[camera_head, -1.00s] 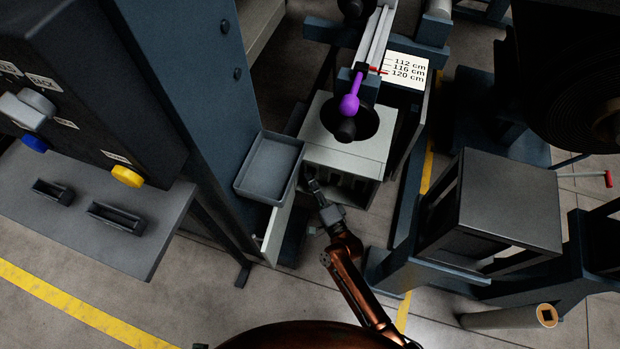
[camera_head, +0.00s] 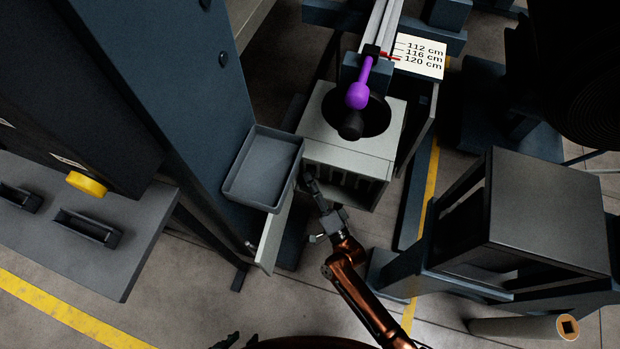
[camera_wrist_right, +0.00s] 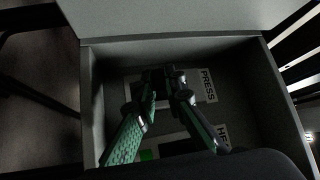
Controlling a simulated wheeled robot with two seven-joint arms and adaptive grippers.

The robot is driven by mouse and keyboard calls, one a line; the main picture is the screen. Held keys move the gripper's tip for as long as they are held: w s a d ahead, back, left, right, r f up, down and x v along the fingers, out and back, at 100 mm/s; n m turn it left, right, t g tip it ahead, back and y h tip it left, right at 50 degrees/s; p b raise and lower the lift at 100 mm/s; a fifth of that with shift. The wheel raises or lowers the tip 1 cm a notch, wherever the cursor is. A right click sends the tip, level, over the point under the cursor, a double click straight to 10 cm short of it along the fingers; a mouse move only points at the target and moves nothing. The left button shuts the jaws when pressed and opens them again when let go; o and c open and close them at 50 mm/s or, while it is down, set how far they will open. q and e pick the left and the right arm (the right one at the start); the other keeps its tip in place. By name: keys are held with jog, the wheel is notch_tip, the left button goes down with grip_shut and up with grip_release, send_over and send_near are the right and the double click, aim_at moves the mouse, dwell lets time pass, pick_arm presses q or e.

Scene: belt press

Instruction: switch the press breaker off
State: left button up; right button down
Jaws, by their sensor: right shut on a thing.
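In the right wrist view, an open grey box (camera_wrist_right: 92,110) holds a dark panel with a PRESS label (camera_wrist_right: 207,85) and a second label (camera_wrist_right: 222,135) starting "HE". My right gripper (camera_wrist_right: 165,76) reaches inside, its fingertips close together to the left of the PRESS label. It is shut on the press breaker's switch, which the fingertips mostly hide; its position cannot be told. A green patch (camera_wrist_right: 147,155) shows lower down. In the head view, my right gripper (camera_head: 311,182) is at the front of the pale cabinet (camera_head: 350,152). My left gripper (camera_head: 226,342) shows only partly at the bottom edge.
A grey tray (camera_head: 265,168) and a pale open door (camera_head: 273,240) stand left of my right gripper. A dark frame table (camera_head: 545,210) is at the right. Open floor lies in front.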

jog(key=shift+f, duration=0.1)
dwell(0.3)
jog(key=c, duration=2)
grip_release()
jog(key=v, duration=1.2)
